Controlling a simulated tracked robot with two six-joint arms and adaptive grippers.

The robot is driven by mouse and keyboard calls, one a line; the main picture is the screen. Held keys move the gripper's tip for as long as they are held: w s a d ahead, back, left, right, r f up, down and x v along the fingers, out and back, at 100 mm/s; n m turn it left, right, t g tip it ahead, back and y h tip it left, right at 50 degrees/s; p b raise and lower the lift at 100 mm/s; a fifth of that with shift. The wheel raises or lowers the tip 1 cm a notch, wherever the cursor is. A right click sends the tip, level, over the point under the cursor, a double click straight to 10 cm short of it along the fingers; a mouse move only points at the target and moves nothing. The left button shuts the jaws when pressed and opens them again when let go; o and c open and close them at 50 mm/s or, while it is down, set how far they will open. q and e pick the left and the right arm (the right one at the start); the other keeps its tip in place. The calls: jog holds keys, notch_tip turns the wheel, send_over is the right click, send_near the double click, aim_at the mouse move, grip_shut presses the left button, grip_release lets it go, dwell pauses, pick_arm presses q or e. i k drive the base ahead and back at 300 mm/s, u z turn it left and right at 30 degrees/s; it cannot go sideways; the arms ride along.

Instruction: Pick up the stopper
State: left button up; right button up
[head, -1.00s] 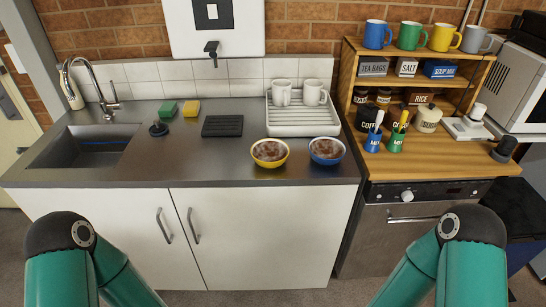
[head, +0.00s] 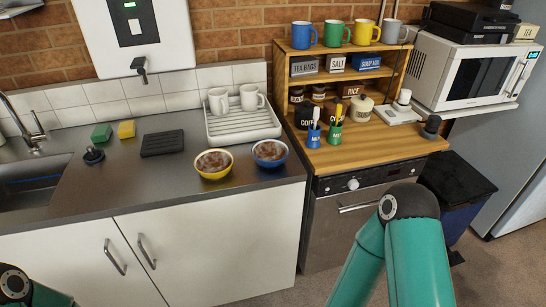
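A small black stopper (head: 93,155) with a knob on top sits on the steel counter (head: 108,188), just right of the sink (head: 30,185) and in front of the green sponge. Nothing touches it. My teal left arm shows only a little at the bottom left corner, and my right arm rises at the bottom right. Both grippers are out of view.
A green sponge (head: 101,132), yellow sponge (head: 126,129) and black ribbed mat (head: 162,142) lie behind and right of the stopper. Yellow (head: 213,175) and blue (head: 270,164) bowls stand near the front edge. A white drainer (head: 238,134) holds two mugs.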

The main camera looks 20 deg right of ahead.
aim_at(93, 155)
jog(key=z, duration=0.35)
jog(key=i, duration=0.2)
jog(key=u, duration=2.75)
jog(key=k, duration=0.5)
jog(key=z, duration=0.8)
jog(key=i, duration=0.55)
jog(key=u, duration=0.05)
